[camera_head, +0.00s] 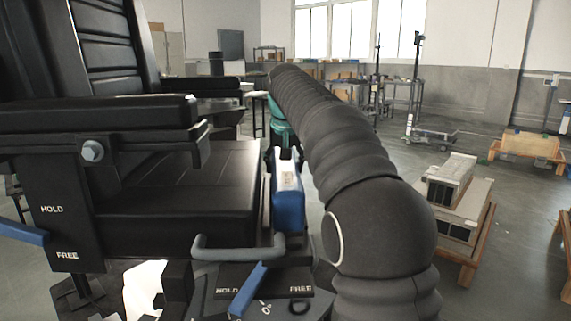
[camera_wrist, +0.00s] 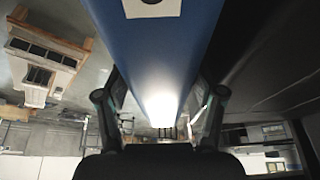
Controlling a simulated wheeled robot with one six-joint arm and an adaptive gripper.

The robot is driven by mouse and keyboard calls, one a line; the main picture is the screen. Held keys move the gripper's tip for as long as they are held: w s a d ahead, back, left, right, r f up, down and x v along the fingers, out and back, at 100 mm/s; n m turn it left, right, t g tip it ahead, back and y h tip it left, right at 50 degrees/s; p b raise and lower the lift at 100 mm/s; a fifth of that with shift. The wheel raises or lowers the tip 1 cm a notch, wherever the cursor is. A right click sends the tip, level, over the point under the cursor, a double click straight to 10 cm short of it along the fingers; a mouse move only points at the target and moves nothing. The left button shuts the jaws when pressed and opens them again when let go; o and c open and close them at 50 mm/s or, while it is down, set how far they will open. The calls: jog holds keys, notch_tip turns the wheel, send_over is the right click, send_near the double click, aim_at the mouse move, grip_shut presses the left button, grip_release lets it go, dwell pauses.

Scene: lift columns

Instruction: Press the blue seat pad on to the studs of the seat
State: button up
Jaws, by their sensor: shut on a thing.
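The blue seat pad (camera_head: 289,208) is beside the right edge of the black seat (camera_head: 180,190) in the head view. Its side is blue, and a pale patch shows on its upper part. My gripper (camera_head: 285,158) is shut on it at the far end. In the wrist view the pad (camera_wrist: 172,50) runs between the two fingers of my gripper (camera_wrist: 160,100), with bright glare near the grip. A dark surface fills the right of that view. I see no studs in either view. I cannot tell whether the pad touches the seat.
A black armrest (camera_head: 95,112) stands over the seat's left part. A grey handle (camera_head: 240,250) and a blue lever (camera_head: 248,290) marked HOLD and FREE are in front. Another blue lever (camera_head: 20,232) is at left. Wooden benches (camera_head: 465,215) stand right, with open floor between.

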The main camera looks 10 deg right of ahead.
jog(key=shift+f+b, duration=0.3)
jog(key=shift+f, duration=0.55)
dwell(0.8)
jog(key=shift+f+p, duration=0.3)
jog(key=shift+p, duration=0.1)
dwell(1.9)
jog(key=o, duration=1.8)
jog(key=shift+r, duration=0.25)
jog(key=shift+s+r+p, duration=0.1)
jog(key=shift+r+p, duration=0.2)
jog(key=shift+p, duration=0.2)
jog(key=shift+r+p, duration=0.3)
jog(key=shift+r+p, duration=0.35)
jog(key=shift+p, duration=0.05)
